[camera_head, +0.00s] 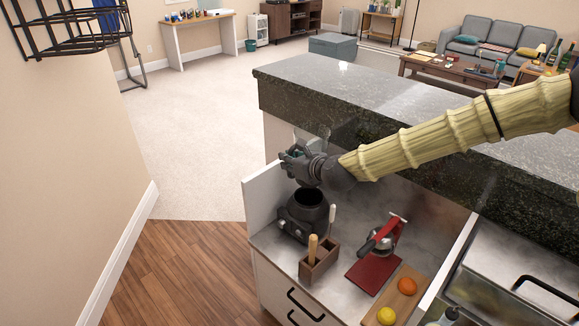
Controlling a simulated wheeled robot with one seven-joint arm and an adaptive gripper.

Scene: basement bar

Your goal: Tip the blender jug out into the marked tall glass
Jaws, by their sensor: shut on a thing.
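My gripper (296,161) is at the end of my arm, above the left end of the lower counter, beside the raised bar top. It is shut on a clear, see-through thing, apparently the blender jug (308,136), mostly hidden behind my gripper and wrist. How far the jug is tilted and what is in it cannot be made out. A dark, round blender base (305,211) with an open top stands on the counter below my gripper. I cannot make out a marked tall glass in this view.
A wooden caddy (319,262) with upright tools stands in front of the base. Right of it are a red-handled press (388,238), a red mat (374,272) and a board (404,291) with an orange and a lemon. The dark bar top (330,85) rises behind.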

